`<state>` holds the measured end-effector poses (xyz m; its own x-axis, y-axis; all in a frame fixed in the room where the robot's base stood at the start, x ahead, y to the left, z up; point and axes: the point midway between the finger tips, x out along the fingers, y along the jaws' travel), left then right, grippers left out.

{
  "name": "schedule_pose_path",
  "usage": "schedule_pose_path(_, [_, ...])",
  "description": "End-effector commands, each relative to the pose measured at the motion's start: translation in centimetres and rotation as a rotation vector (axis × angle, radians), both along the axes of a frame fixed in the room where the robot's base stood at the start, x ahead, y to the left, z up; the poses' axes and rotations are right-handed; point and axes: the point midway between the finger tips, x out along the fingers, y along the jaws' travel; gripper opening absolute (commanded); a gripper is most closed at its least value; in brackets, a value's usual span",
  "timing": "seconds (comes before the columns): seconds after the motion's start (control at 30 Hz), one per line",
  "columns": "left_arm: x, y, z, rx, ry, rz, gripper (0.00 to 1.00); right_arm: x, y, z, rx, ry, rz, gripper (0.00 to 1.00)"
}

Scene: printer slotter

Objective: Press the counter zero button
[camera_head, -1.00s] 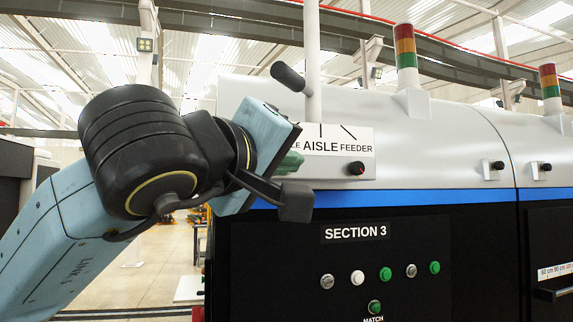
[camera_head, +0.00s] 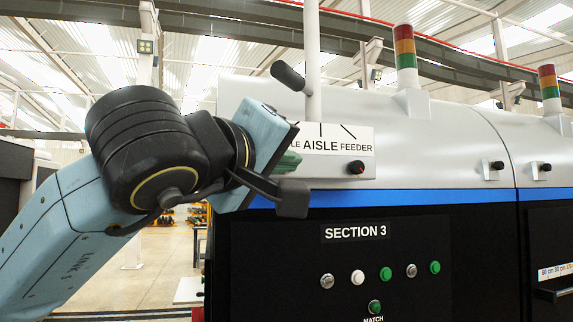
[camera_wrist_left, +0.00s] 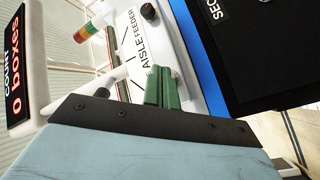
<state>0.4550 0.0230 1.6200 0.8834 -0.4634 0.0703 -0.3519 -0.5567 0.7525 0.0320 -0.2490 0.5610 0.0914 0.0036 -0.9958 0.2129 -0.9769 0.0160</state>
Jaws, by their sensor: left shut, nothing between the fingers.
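My left gripper (camera_head: 287,163) is in front of the left end of the machine, by the aisle feeder panel (camera_head: 335,165). Its green fingers (camera_wrist_left: 162,88) are closed together with nothing between them, and in the left wrist view they point toward the white panel lettered "AISLE FEEDER". A counter display (camera_wrist_left: 14,70) reading "COUNT 0 boxes" shows at the left of that view. I cannot make out a button labelled counter zero; my gripper and wrist hide part of the panel in the head view. My right gripper is not in view.
A black knob (camera_head: 356,168) sits on the feeder panel. Below, the black "SECTION 3" panel (camera_head: 340,255) carries several round buttons, including a white one (camera_head: 357,277) and a green match button (camera_head: 375,307). A dark handle (camera_head: 288,76) juts out above my gripper.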

Motion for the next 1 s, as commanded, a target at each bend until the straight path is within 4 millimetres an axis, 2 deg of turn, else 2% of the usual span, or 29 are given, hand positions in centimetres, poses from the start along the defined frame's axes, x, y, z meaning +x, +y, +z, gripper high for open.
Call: schedule_pose_path(1.0, [1.0, 0.4, 0.0, 0.0, 0.0, 0.002, 0.0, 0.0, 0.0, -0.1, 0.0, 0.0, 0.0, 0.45])
